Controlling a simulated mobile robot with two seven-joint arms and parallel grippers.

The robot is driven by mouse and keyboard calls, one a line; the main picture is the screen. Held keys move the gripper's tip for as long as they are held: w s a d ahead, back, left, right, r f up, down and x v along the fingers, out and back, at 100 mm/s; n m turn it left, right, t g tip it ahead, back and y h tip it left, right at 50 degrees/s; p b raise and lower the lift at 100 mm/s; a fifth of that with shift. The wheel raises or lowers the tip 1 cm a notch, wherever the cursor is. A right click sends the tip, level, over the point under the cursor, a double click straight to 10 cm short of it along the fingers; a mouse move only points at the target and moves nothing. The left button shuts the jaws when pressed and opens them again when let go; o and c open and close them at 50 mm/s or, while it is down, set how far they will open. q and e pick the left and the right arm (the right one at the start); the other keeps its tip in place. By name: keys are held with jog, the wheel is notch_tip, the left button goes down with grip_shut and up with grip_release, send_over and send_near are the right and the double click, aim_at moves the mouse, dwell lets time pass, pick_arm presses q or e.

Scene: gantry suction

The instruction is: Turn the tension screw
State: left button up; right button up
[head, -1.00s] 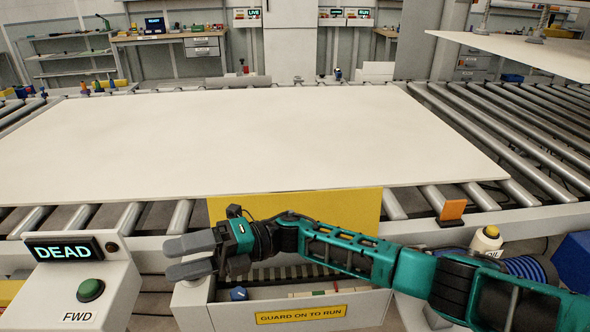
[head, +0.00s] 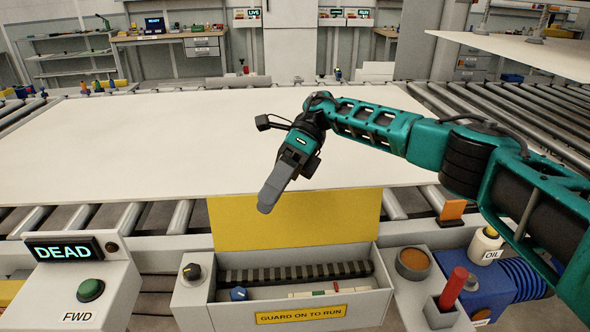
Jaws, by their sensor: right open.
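An open grey box (head: 192,299) stands at the front with its yellow guard plate (head: 294,220) raised behind it. Inside lie a ribbed black belt (head: 295,272), a small blue knob (head: 238,294) and a pale scale strip with green and red marks (head: 318,293). The blue knob looks like the tension screw, but no label confirms this. My right gripper (head: 268,207) is open and empty, pointing down above the box, in front of the white board. Its fingers are seen nearly edge-on, touching nothing visible. My left gripper is out of view.
A black dial (head: 192,272) sits on the box's left corner. A console (head: 85,290) at left shows DEAD above a green button (head: 90,290). A red handle (head: 452,286) and an oil bottle (head: 486,245) stand at right. A large white board (head: 130,140) covers the rollers.

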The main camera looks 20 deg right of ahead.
jog(key=shift+h, duration=0.8)
jog(key=d+r, duration=0.2)
jog(key=d, duration=0.1)
jog(key=d+r, duration=0.1)
jog(key=shift+w+d+r, duration=0.1)
jog(key=shift+w+d, duration=0.25)
jog(key=shift+w, duration=0.05)
jog(key=shift+c, duration=0.2)
